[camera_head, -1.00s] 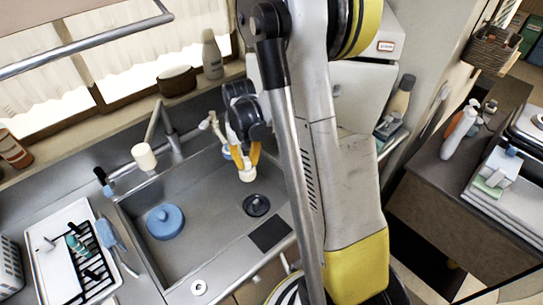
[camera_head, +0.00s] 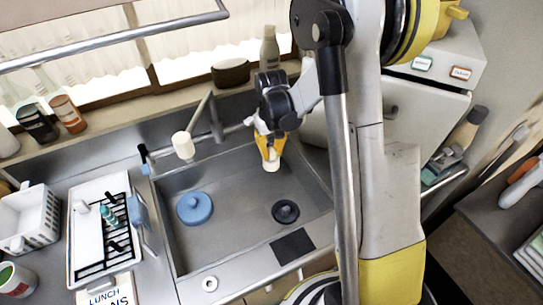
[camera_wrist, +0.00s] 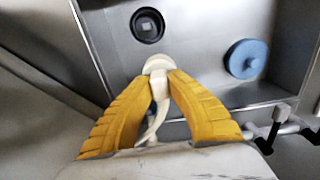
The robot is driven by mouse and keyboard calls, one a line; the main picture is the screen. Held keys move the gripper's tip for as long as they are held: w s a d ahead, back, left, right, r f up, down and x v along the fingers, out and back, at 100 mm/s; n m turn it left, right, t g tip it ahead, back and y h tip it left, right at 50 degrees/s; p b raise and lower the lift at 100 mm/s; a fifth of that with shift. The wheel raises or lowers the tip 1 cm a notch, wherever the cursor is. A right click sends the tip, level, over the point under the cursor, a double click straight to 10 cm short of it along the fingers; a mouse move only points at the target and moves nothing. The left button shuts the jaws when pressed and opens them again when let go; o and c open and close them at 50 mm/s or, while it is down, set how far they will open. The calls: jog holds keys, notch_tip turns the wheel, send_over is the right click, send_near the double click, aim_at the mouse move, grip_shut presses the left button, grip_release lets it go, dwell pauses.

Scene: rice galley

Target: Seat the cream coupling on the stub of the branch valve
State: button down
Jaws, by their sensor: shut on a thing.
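My gripper (camera_head: 269,146) has its yellow fingers shut on the cream coupling (camera_head: 271,165), above the back of the sink. In the wrist view, the coupling's round cream end (camera_wrist: 158,64) shows at the tips of my gripper (camera_wrist: 160,82). A curved cream strip runs back between the fingers; I cannot tell whether it belongs to the coupling. A pale pipe (camera_head: 236,128) runs along the back of the sink toward my gripper. The branch valve's stub cannot be made out, and my wrist covers that area in the head view.
The grey sink (camera_head: 235,245) holds a blue lid (camera_head: 194,208) and a black drain (camera_head: 285,211). The tap (camera_head: 183,146) stands left of my gripper. A bottle (camera_head: 269,50) and a dark bowl (camera_head: 231,72) stand on the sill. A dish tray (camera_head: 78,240) lies left.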

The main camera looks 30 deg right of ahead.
jog(key=b, duration=0.1)
send_over(271, 144)
dwell(0.6)
jog(key=shift+f+b, duration=1.6)
jog(key=shift+f, duration=0.25)
dwell(2.5)
jog(key=c, duration=1.3)
grip_release()
notch_tip(271, 144, up, 12)
